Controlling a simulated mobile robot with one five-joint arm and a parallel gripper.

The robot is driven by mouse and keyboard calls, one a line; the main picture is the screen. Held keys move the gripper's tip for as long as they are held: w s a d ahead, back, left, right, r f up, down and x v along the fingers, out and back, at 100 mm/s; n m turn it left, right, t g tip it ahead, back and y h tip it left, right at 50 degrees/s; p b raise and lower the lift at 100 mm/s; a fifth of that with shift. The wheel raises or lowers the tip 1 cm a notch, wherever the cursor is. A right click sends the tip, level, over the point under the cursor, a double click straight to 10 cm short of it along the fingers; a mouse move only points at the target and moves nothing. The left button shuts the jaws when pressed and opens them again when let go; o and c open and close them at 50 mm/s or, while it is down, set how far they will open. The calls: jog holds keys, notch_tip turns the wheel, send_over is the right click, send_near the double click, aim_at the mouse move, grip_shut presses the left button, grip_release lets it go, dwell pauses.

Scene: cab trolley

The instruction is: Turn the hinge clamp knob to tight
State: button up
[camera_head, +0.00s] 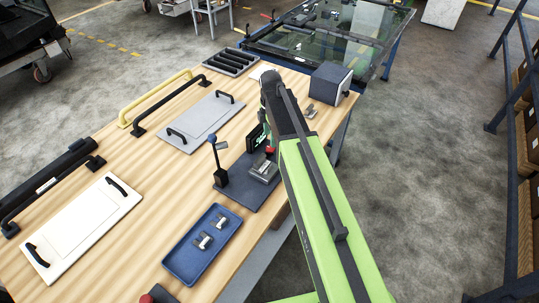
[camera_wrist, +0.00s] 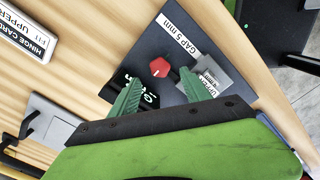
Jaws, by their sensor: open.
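The hinge clamp knob (camera_wrist: 159,67) is a red, many-sided knob with a pale mark on its face. It also shows small in the head view (camera_head: 270,150), close to my arm. It sits on a dark fixture plate (camera_wrist: 150,40) with a "GAP 5 mm" label. A grey metal block (camera_wrist: 212,72) with an "UPPER" label lies just right of it. My gripper (camera_wrist: 162,76) is open, its green fingers on either side of the knob's near edge. Whether they touch the knob I cannot tell. A dark display with green characters is partly hidden by the left finger.
A blue tray (camera_head: 180,265) with metal hinges, a dark upright post (camera_head: 216,163), and a grey handled panel (camera_head: 196,122) share the wooden bench. A white handled panel (camera_head: 85,225) lies at left. A dark box (camera_head: 331,83) stands near the bench's far right end.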

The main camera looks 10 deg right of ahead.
aim_at(270, 148)
notch_tip(270, 148, down, 6)
jog(key=b, duration=0.4)
jog(key=shift+r, duration=0.1)
jog(key=shift+r, duration=0.15)
jog(key=shift+c, duration=0.3)
grip_shut()
jog(key=shift+a, duration=0.15)
